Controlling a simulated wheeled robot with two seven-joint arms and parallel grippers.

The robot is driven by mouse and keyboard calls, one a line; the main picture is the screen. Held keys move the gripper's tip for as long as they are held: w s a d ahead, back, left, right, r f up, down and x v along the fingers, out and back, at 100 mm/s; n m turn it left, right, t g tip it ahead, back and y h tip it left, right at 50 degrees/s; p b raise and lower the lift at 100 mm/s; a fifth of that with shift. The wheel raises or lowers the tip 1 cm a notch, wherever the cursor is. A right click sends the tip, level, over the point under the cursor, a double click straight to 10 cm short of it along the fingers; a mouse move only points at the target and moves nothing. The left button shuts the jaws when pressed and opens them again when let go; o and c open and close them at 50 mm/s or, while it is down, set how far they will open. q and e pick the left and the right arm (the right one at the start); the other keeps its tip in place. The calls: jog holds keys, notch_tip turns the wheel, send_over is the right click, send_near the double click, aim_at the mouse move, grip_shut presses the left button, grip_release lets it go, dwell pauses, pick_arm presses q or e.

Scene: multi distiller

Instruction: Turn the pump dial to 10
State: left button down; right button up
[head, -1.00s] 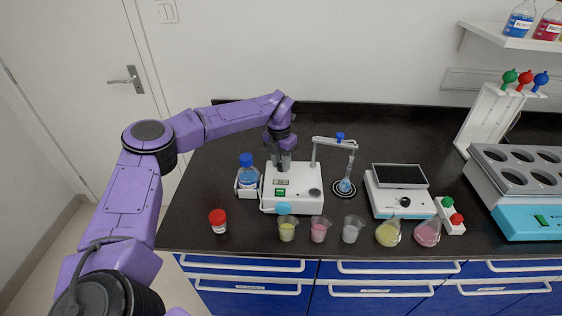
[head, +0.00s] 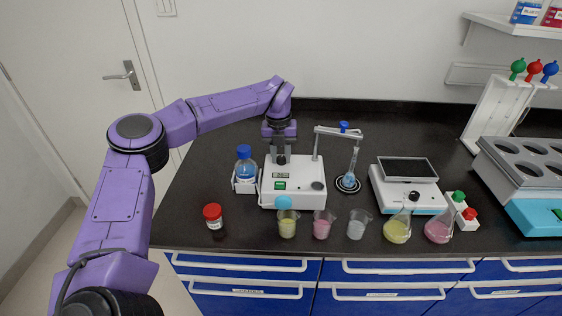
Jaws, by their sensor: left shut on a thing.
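The pump (head: 295,194) is a white box on the dark bench, with a green switch (head: 280,185) and a small display on its top. A grey round part (head: 318,186) sits at its right front corner, and a light blue round part (head: 283,202) is at its front. My left gripper (head: 281,160) points down at the back left of the pump's top, its fingers shut on a small dark part there, which looks like the pump dial. The fingers mostly hide it, so its setting cannot be read. My right gripper is not in view.
A blue-capped bottle (head: 245,168) stands close left of the pump; a red-capped jar (head: 213,216) is further left. Several beakers and flasks (head: 288,226) line the front. A stand holding a flask (head: 349,182) and a balance-like device (head: 405,187) are to the right.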

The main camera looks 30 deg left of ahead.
aim_at(279, 158)
pick_arm(q)
jog(key=shift+n+b, duration=1)
jog(key=shift+n, duration=0.2)
jog(key=c, duration=0.8)
grip_release()
jog(key=shift+r, duration=0.1)
jog(key=shift+r, duration=0.35)
jog(key=r, duration=0.9)
jog(key=shift+s+a+r+b, duration=0.2)
jog(key=shift+r+b, duration=0.2)
